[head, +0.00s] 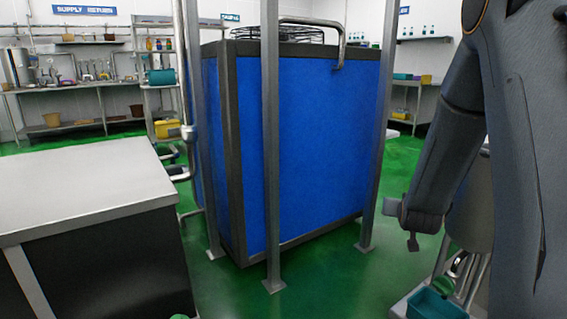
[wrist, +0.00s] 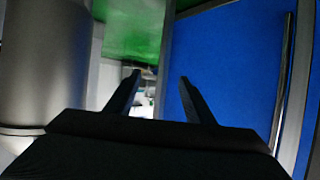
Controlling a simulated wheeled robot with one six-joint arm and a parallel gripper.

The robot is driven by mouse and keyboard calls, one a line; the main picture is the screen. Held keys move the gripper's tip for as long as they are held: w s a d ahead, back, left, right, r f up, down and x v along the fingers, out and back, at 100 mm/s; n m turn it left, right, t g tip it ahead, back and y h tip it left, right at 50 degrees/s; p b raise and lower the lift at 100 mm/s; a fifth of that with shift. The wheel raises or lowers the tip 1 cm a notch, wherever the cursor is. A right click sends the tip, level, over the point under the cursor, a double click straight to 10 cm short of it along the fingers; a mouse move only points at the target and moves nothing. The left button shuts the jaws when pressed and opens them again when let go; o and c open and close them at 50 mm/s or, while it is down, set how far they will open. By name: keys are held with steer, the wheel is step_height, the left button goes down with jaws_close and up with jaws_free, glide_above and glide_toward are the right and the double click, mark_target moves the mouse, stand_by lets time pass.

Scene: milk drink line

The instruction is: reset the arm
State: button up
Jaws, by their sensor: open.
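My arm hangs down the right side of the head view, with my gripper (head: 411,240) at its lower end beside a steel vessel. In the wrist view my gripper (wrist: 158,88) shows two dark fingers spread apart with nothing between them. The gripper is open and empty. Behind the fingers are a grey post, green floor and the blue panel of a large cabinet.
A large blue cabinet (head: 315,150) with grey posts stands in the middle. A steel-topped counter (head: 80,185) is at left. A steel cylinder (wrist: 45,65) is close on the left in the wrist view. A teal bin (head: 437,306) sits low right. Green floor (head: 330,285) is clear in front.

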steer(key=s+a+n+g+y, duration=0.2)
steer(key=s+a, duration=0.2)
steer(key=a, duration=0.5)
steer(key=s+a+n+g+y, duration=0.1)
steer(key=s+a+y, duration=0.15)
steer(key=a, duration=0.65)
steer(key=s+a+n+g+y, duration=0.15)
steer(key=s+a, duration=0.25)
steer(key=a, duration=0.6)
steer(key=s+a+n+g, duration=0.2)
steer(key=s+a+g, duration=0.15)
steer(key=s, duration=0.65)
steer(key=s+a+n+g, duration=0.2)
steer(key=s+a, duration=0.2)
steer(key=s, duration=0.6)
steer(key=s+a+n+g, duration=0.2)
steer(key=s+a, duration=0.2)
steer(key=s, duration=0.6)
steer(key=d+r+m+p, duration=0.3)
steer(key=d+r+p, duration=0.5)
steer(key=r+p, duration=0.3)
steer(key=d+r+m+h+p, duration=0.1)
steer(key=d+r+m+p, duration=0.2)
steer(key=d+r+p, duration=0.6)
step_height(320, 180, up, 3)
steer(key=p, duration=0.5)
steer(key=shift+d+p, duration=0.2)
steer(key=shift+p, duration=0.1)
steer(key=shift+s+f, duration=0.1)
